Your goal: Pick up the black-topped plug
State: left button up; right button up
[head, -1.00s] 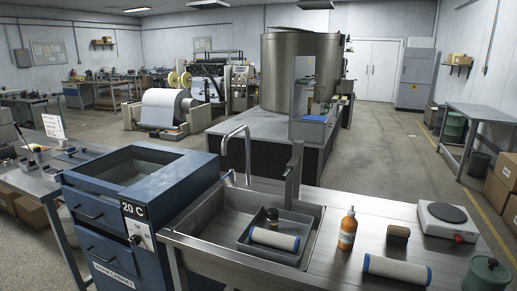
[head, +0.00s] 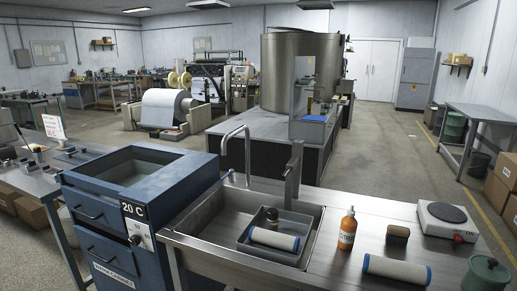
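Neither of my grippers shows in the head view.
The faucet (head: 247,150) rises behind the sink. Right of the sink, the counter holds an orange bottle (head: 347,231), a brown block (head: 398,232), another roller (head: 396,270), a hot plate (head: 447,217) and a green canister (head: 487,274). A blue cabinet (head: 150,215) stands left.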

aim_at(39, 156)
jog(key=u, duration=1.45)
